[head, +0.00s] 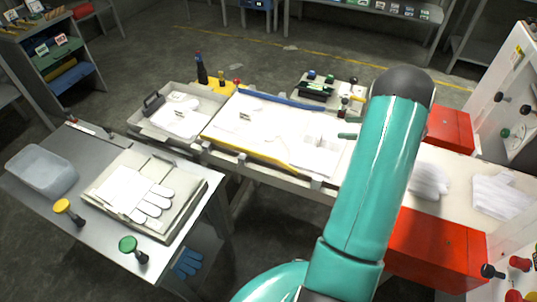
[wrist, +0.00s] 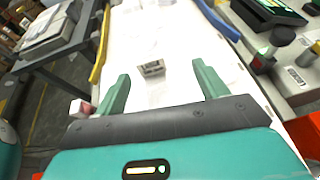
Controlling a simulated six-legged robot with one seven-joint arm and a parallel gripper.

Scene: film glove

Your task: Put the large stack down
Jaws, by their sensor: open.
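My gripper (wrist: 160,82) is open in the wrist view, its two teal fingers wide apart with nothing clasped between them. White glove stacks lie at the right, one partly behind my arm (head: 430,180) and one farther right (head: 503,196). I cannot tell which stack is the large one.
A tray with white gloves (head: 95,192) sits on the left grey table. A clear bin (head: 42,168) and yellow and green knobs stand near it. Blue (head: 290,100) and yellow (head: 245,150) rails edge the work surface. Red boxes (head: 437,248) and a white panel are at right.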

